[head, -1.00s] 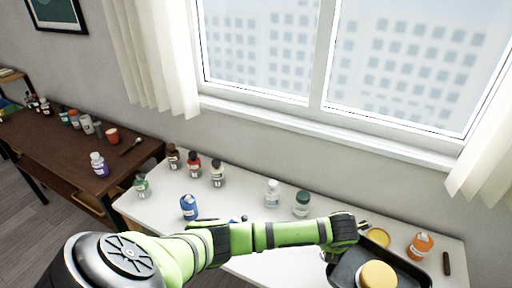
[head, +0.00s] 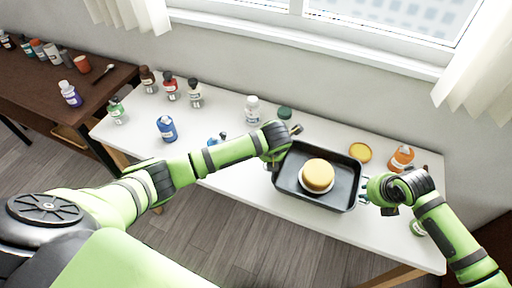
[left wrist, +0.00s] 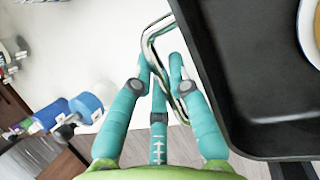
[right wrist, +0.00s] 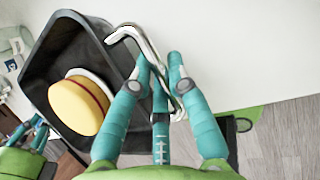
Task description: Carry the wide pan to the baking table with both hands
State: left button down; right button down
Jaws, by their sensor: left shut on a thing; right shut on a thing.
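The wide pan (head: 345,196) is dark and rectangular, with a round yellow cake (head: 317,174) on a white plate inside. It is over the right half of the white table in the head view; I cannot tell whether it touches the top. My left gripper (head: 277,148) is shut on the pan's left metal handle, which shows in the left wrist view (left wrist: 149,43). My right gripper (head: 369,190) is shut on the right metal handle, which shows in the right wrist view (right wrist: 138,36). The pan looks roughly level.
Several bottles stand on the white table (head: 225,112), including a blue one (head: 166,129) and an orange one (head: 401,158). A yellow round lid or dish (head: 360,152) lies behind the pan. A dark brown table (head: 100,82) with jars stands at the left. Wooden floor is open in front.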

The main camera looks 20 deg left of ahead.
aim_at(358, 206)
pick_arm(q)
jog(key=shift+a+f+b, duration=0.1)
jog(key=shift+f+b, duration=0.15)
jog(key=shift+b, duration=0.1)
pick_arm(e)
jog(key=shift+f, duration=0.25)
